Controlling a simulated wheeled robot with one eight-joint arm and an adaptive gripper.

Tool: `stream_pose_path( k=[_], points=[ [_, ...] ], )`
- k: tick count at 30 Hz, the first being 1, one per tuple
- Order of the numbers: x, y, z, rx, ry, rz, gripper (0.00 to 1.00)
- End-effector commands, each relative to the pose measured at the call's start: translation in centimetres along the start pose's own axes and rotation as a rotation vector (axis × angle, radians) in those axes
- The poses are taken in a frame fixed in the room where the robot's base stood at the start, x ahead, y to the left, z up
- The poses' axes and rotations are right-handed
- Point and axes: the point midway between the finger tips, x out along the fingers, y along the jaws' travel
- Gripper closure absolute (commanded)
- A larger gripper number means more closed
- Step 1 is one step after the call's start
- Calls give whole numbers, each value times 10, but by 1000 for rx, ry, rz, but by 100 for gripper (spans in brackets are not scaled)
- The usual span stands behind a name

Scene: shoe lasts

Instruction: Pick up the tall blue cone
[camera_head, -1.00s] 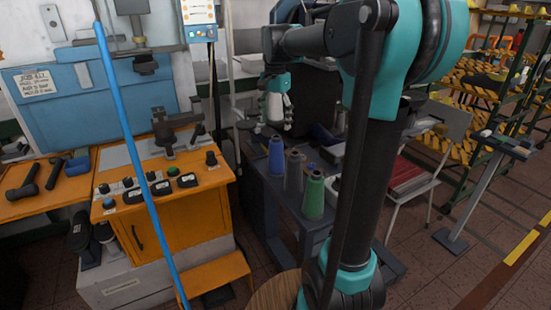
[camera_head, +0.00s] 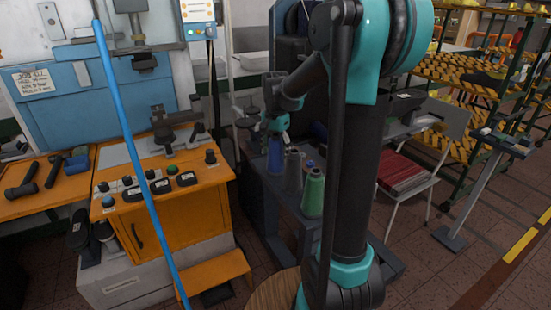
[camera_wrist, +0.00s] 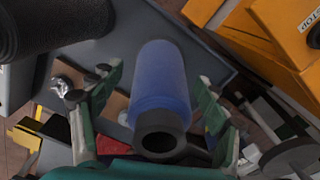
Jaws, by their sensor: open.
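The tall blue cone (camera_wrist: 162,85) stands between the open fingers of my gripper (camera_wrist: 160,115) in the wrist view, its dark top end toward the camera. In the head view the blue cone (camera_head: 275,157) stands upright on the dark grey table, left of the other cones. My gripper (camera_head: 276,126) is right over its top there, with the fingers spread on either side of it. I cannot tell whether the fingers touch it.
A grey cone (camera_head: 293,170) and a green cone (camera_head: 313,194) stand close to the right on the table (camera_head: 286,202). A dark cylindrical thing (camera_wrist: 50,28) is at upper left in the wrist view. An orange cabinet (camera_head: 190,225) stands to the left.

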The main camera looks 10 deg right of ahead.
Motion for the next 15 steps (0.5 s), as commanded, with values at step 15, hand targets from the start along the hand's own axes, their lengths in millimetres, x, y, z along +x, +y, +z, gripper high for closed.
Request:
stream_pose_path(
  k=[15],
  points=[
    [5,0,0,0,0,0,51]
  ],
)
